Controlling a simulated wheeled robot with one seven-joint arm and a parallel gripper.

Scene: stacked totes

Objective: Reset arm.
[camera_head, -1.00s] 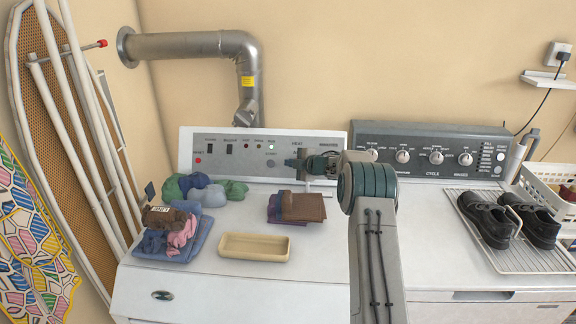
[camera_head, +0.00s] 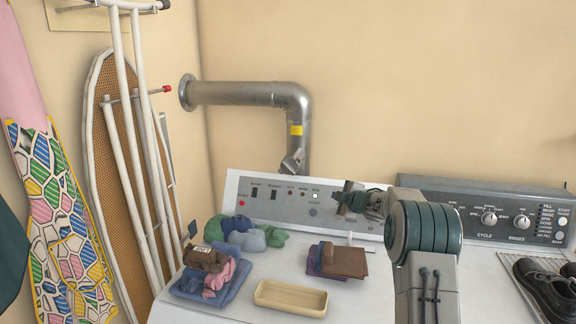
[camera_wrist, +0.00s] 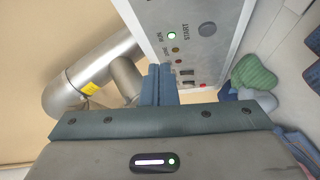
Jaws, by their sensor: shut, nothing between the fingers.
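My gripper (camera_head: 341,197) is in front of the dryer's control panel (camera_head: 270,196), above the back of the white machine top. It points to the left in the head view. In the wrist view my gripper's blue fingers (camera_wrist: 160,84) are together with nothing between them. They stand out against the panel with its START button and the metal duct. My arm rises from the lower right of the head view.
Black shoes (camera_head: 549,286) are at right. An ironing board (camera_head: 103,170) leans at left.

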